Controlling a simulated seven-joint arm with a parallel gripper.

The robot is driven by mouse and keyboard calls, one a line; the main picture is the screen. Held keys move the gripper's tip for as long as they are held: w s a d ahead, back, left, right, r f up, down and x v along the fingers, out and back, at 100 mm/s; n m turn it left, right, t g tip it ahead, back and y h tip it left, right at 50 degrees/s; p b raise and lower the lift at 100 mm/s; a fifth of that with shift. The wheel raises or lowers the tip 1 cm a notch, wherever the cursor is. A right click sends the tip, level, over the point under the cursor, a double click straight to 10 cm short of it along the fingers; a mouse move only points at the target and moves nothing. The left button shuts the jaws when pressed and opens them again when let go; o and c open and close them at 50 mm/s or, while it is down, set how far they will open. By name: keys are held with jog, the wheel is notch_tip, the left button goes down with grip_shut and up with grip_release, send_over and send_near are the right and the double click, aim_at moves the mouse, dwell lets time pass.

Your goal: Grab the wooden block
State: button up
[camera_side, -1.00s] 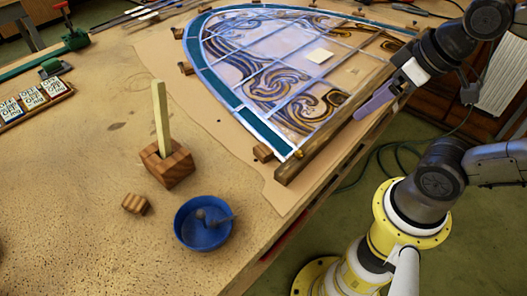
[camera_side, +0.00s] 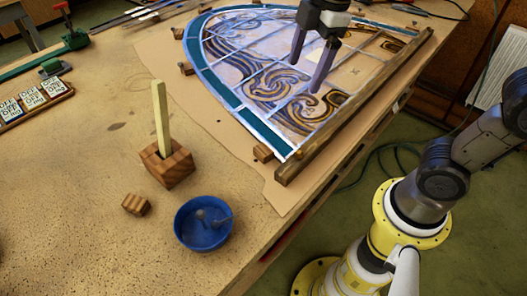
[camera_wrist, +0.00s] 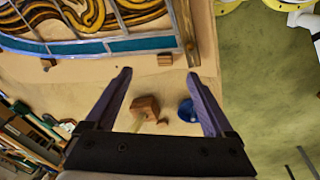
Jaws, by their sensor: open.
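A small striped wooden block (camera_side: 136,204) lies on the bench left of the blue bowl in the side view. A larger wooden block (camera_side: 172,171) with a pale upright stick (camera_side: 160,118) in its top stands just behind it. In the wrist view the larger block (camera_wrist: 146,103) shows between my fingers, with the small block (camera_wrist: 162,121) beside it, partly hidden. My gripper (camera_side: 304,76) is open and empty, fingers pointing down over the leaded panel (camera_side: 262,62), well away from both blocks. Its two fingers are spread wide in the wrist view (camera_wrist: 159,73).
A blue bowl (camera_side: 188,240) with something grey inside stands right of the small block. A wooden bar (camera_side: 345,116) edges the panel, with small wooden pieces (camera_side: 263,153) around it. A tray of lettered tiles (camera_side: 38,101) is at far left. The front-left bench is clear.

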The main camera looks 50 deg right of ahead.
jog(key=w+a+f+n+g, duration=0.2)
jog(key=w+a+f, duration=0.3)
send_over(263, 150)
jog(key=shift+n, duration=0.3)
notch_tip(263, 150, down, 9)
jog(key=shift+s, duration=0.1)
jog(key=shift+d+f, duration=0.1)
jog(key=shift+f, duration=2.8)
grip_shut()
jog(key=shift+r, duration=0.1)
